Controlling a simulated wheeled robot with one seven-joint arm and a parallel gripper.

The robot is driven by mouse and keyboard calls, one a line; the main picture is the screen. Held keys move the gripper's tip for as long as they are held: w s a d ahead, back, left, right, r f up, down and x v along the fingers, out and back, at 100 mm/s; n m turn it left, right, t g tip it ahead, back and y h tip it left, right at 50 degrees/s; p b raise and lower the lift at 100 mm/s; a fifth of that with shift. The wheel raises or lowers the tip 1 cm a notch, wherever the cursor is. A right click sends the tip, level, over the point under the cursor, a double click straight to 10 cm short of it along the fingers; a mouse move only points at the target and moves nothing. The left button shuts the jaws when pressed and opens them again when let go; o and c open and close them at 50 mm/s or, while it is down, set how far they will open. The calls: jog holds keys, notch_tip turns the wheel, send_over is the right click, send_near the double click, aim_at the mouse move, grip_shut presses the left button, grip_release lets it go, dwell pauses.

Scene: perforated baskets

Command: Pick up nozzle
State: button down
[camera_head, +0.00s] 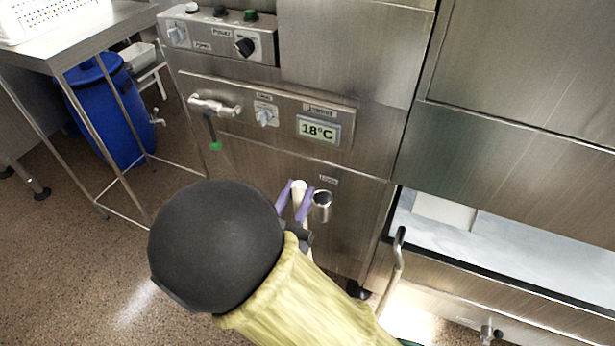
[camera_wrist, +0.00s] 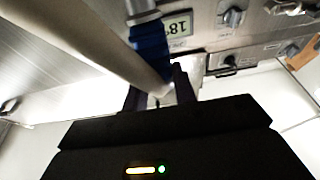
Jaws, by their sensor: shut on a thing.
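My gripper (camera_head: 299,194) has purple fingers, in front of the steel machine's lower panel. In the camera_head view its fingers are shut around a pale, whitish nozzle (camera_head: 298,188), of which only a short part shows. In the camera_wrist view the fingers of my gripper (camera_wrist: 160,88) close on the end of a long white tube-like part (camera_wrist: 85,40) running in from the upper left. A blue piece (camera_wrist: 150,48) shows right beside it; I cannot tell whether it belongs to the nozzle. A short metal cylinder (camera_head: 321,205) sticks out of the panel just right of the fingers.
The machine front has a lever handle (camera_head: 213,106), knobs and an 18°C display (camera_head: 319,129). An open steel compartment (camera_head: 500,235) with a bar handle (camera_head: 396,262) is at right. A blue barrel (camera_head: 108,110) stands under a table (camera_head: 75,52) at left. Floor at lower left is clear.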

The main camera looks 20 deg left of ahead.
jog(key=s+a+r+g+p, duration=0.1)
jog(key=s+p, duration=0.5)
jog(key=s, duration=0.8)
jog(key=shift+r+g, duration=0.55)
jog(key=shift+g, duration=0.65)
jog(key=w+d+f+m+g+h+b, duration=0.2)
jog(key=w+d+f+b, duration=0.4)
jog(key=f, duration=1.1)
jog(key=w+d+f+m+g+h+b, duration=0.3)
jog(key=w+d+f+h+b, duration=0.3)
jog(key=f+b, duration=0.9)
jog(key=w+d+f+m+g+h+b, duration=0.3)
jog(key=f+b, duration=0.7)
jog(key=f, duration=0.8)
jog(key=w+d+m+h, duration=0.2)
jog(key=w+d, duration=0.2)
jog(key=shift+w+d+f, duration=0.2)
jog(key=shift+w+f, duration=0.1)
jog(key=shift+f, duration=0.1)
